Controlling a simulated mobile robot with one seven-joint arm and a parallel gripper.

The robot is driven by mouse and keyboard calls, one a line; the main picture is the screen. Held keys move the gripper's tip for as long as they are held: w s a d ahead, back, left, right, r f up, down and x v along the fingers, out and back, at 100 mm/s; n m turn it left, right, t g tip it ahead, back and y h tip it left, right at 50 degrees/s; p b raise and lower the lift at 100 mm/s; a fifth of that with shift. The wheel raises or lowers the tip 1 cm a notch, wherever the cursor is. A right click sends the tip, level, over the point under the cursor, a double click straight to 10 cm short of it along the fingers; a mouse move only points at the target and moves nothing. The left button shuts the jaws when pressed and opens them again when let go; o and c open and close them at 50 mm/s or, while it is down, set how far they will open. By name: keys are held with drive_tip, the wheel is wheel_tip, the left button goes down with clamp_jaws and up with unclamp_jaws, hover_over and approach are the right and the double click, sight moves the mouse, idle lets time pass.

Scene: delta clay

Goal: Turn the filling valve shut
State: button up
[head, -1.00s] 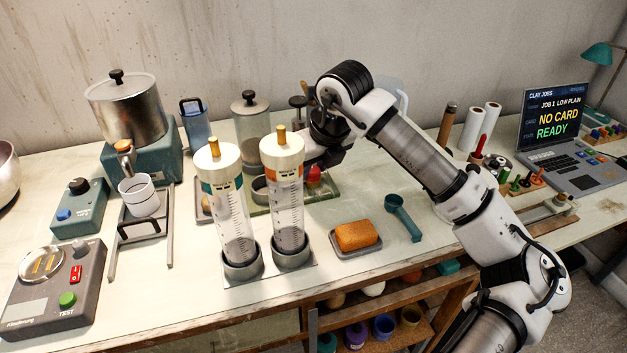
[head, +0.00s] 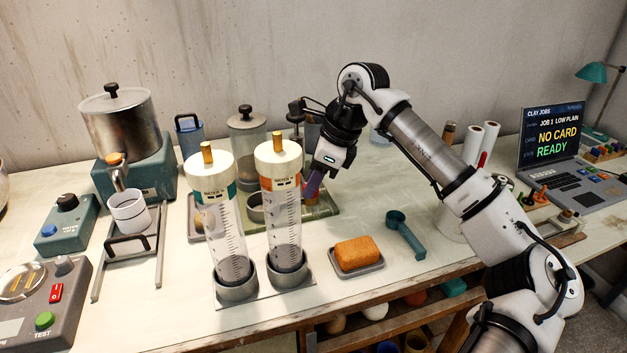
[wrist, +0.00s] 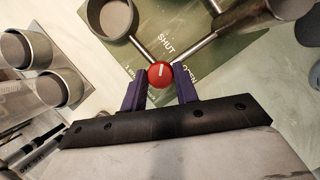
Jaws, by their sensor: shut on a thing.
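The filling valve has a round red knob (wrist: 159,74) with a white mark, seen from above in the wrist view. Metal pipes run from it over a green plate (wrist: 235,32) printed SHUT and OPEN. The mark points roughly up the picture, towards the SHUT side; its exact angle is hard to tell. My gripper (wrist: 160,84) is shut on the knob, with a purple finger on each side. In the head view my gripper (head: 313,186) points down behind the right clear cylinder (head: 285,215), at the green tray (head: 328,208). There the fingers hide the knob.
Another clear cylinder (head: 226,225) stands left of the right one. An orange sponge (head: 358,252) on a dish and a teal scoop (head: 405,235) lie in front. A lidded canister (head: 247,135) stands behind. A laptop (head: 556,150) reads NO CARD, READY.

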drive_tip(key=shift+n, duration=0.5)
drive_tip(key=o, duration=1)
drive_tip(key=shift+c, duration=0.2)
drive_tip(key=w+v, duration=0.1)
drive_tip(key=v, duration=1.2)
drive_tip(key=shift+s+r, duration=0.2)
drive_tip(key=shift+r, duration=0.2)
